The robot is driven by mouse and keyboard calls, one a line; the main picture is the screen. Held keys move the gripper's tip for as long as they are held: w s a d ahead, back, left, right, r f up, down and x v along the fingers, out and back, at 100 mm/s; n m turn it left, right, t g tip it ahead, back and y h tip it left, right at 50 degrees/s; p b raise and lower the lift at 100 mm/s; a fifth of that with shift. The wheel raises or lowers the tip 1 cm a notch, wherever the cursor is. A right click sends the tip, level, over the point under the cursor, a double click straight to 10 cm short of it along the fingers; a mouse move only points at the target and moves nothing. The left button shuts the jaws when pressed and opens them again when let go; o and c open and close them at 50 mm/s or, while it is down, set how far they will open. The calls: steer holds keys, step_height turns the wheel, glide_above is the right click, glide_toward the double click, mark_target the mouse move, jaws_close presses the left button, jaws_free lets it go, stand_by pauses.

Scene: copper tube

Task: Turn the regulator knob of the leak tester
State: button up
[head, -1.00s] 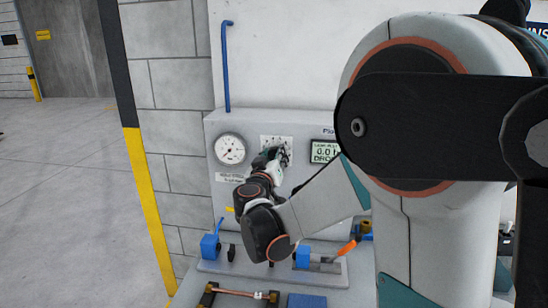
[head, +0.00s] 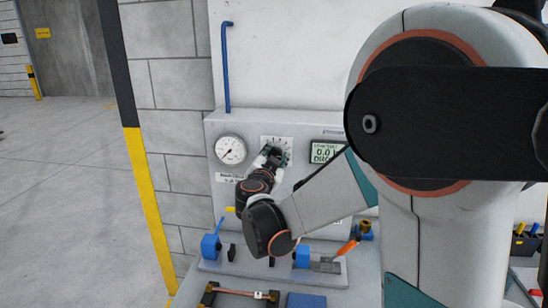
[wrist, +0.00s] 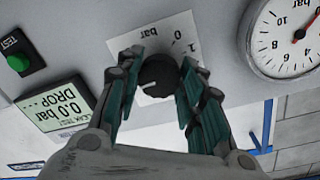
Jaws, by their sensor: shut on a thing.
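The regulator knob (wrist: 157,76) is black with a white mark, on a white scale plate (wrist: 140,40) marked "bar" on the leak tester's panel (head: 308,190). The wrist view shows the panel upside down, and there the mark points left. My gripper (wrist: 160,70) has a green-padded finger on each side of the knob and is shut on it. In the head view my gripper (head: 272,156) is against the panel at the scale plate and hides the knob. The round pressure gauge (head: 230,149) is left of it; its red needle shows in the wrist view.
The display (head: 324,151) reads 0.0 bar and "DROP"; a green TEST button (wrist: 18,62) is near it in the wrist view. Below are blue clamps (head: 210,246), an orange-handled lever (head: 347,247) and a copper tube (head: 236,291) on the bench.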

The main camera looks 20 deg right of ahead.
steer(key=shift+f+m, duration=0.1)
steer(key=shift+m, duration=1.5)
steer(key=o, duration=1.1)
steer(key=shift+s+a, duration=0.1)
steer(key=v, duration=1.2)
steer(key=shift+c, duration=0.2)
